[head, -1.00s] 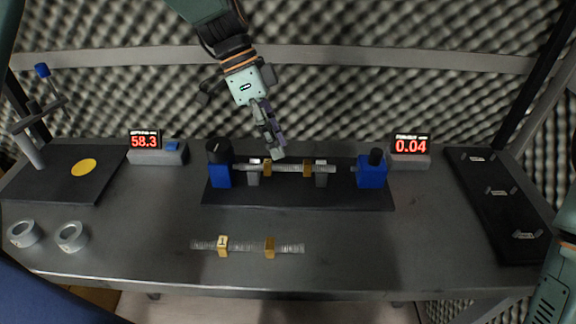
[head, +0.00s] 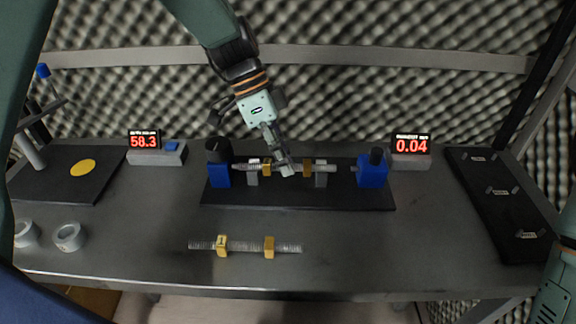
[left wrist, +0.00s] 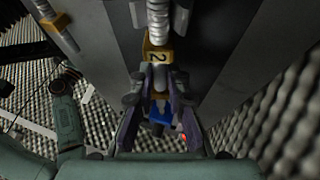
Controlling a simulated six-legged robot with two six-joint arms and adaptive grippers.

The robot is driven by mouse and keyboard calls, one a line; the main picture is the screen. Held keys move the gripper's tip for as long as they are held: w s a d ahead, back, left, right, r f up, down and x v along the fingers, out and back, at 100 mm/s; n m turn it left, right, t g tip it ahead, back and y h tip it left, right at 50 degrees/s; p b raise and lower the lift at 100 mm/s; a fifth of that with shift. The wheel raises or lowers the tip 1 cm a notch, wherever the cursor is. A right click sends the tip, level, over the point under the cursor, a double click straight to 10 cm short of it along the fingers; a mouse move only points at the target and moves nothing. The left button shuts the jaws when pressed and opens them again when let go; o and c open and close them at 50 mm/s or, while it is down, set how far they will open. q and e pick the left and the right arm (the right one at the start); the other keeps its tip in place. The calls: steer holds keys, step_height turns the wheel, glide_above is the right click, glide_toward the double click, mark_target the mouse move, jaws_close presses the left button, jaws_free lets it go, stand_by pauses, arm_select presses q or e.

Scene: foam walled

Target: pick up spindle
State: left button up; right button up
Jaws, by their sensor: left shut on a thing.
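A silver threaded spindle (head: 325,169) with two gold collars lies level across two grey supports in the black fixture (head: 300,196). My left gripper (head: 286,168) is shut on its middle, between the collars. In the left wrist view my left gripper (left wrist: 160,92) has its fingers around the spindle beside a gold collar (left wrist: 157,55) marked 2; the grasp itself is partly hidden by the fingers. A second spindle (head: 245,246), with a gold collar marked 1, lies on the bench in front of the fixture. My right gripper is out of view.
Blue blocks (head: 219,176) and (head: 372,172) flank the spindle. Displays reading 58.3 (head: 144,142) and 0.04 (head: 411,143) stand behind. Grey rings (head: 69,236) lie front left, a black rack (head: 498,205) right. The front right bench is clear.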

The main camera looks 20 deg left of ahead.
arm_select(q)
steer(key=shift+a+f, duration=0.1)
steer(key=shift+a, duration=0.05)
jaws_close()
step_height(320, 180, up, 10)
steer(key=p, duration=0.2)
stand_by(0.3)
